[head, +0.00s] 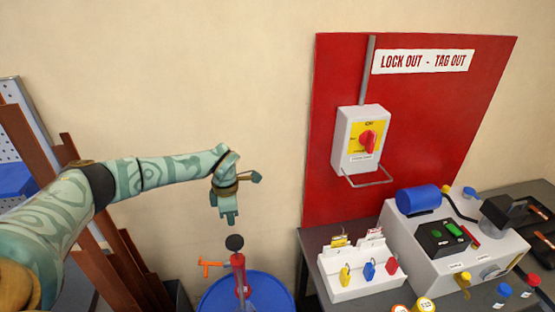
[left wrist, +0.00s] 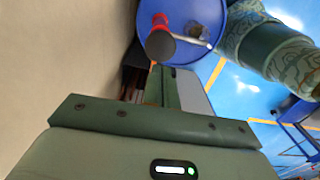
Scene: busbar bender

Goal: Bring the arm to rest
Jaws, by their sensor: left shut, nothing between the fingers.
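My left arm (head: 160,172) reaches in from the left, patterned in pale green and teal. It stretches out in front of the beige wall, and its hand hangs down at the end. My left gripper (head: 229,217) points downward, shut and empty. It appears just above the black knob of a red hand pump (head: 240,274) in the head view. In the left wrist view the shut fingers (left wrist: 168,85) show below the blue drum. My right gripper is not in view.
A blue drum (head: 270,292) carries the pump. A red lockout board (head: 340,75) with a rotary switch (head: 368,140) stands right. A padlock tray (head: 362,285) and a grey machine (head: 405,235) sit on the bench. Brown bars (head: 110,262) lean at left.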

